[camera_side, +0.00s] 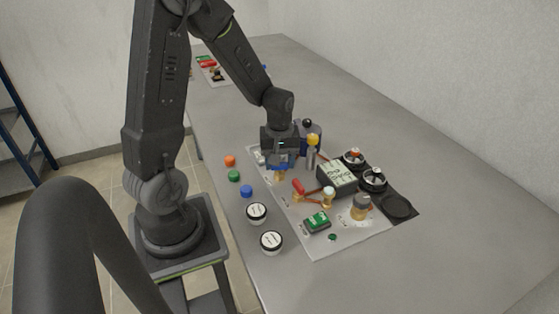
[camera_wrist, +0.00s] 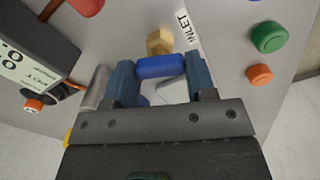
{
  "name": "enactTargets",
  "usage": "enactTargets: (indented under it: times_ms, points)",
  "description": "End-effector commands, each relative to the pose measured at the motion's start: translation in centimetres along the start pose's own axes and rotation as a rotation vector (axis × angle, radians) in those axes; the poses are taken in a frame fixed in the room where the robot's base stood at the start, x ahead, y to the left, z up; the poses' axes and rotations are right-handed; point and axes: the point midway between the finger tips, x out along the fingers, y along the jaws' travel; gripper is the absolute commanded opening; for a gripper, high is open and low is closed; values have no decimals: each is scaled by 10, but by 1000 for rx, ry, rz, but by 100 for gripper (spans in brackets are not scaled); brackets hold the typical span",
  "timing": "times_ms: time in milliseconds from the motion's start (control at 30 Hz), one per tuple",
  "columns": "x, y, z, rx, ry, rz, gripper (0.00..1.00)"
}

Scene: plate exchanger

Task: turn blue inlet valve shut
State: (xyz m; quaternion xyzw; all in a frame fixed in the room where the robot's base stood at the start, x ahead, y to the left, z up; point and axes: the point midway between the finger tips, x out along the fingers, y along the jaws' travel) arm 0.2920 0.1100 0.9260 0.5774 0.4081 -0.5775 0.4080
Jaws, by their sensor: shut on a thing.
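The blue inlet valve handle (camera_wrist: 160,66) is a short rounded blue bar. It lies across the gap between the two blue-grey fingers of my gripper (camera_wrist: 162,73), which are closed on its two ends. A brass valve body (camera_wrist: 159,41) shows just beyond the handle, beside a white label reading "INLET" (camera_wrist: 186,29). In the side view my gripper (camera_side: 282,162) points down at the valve near the back left of the light panel. The fingers partly hide the valve there. How far the handle is turned cannot be told.
A red-handled valve (camera_side: 298,186) and a grey display box (camera_side: 337,178) stand right of my gripper. A yellow-topped post (camera_side: 312,141) stands close behind. Orange (camera_side: 230,161), green (camera_side: 234,176) and blue caps (camera_side: 246,191) lie to the left. The table's right side is clear.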

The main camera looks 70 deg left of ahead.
Motion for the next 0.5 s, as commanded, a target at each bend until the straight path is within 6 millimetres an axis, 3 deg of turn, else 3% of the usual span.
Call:
enactTargets:
  times_ms: [500]
  points:
    - [-1,0,0,490,0,1,27]
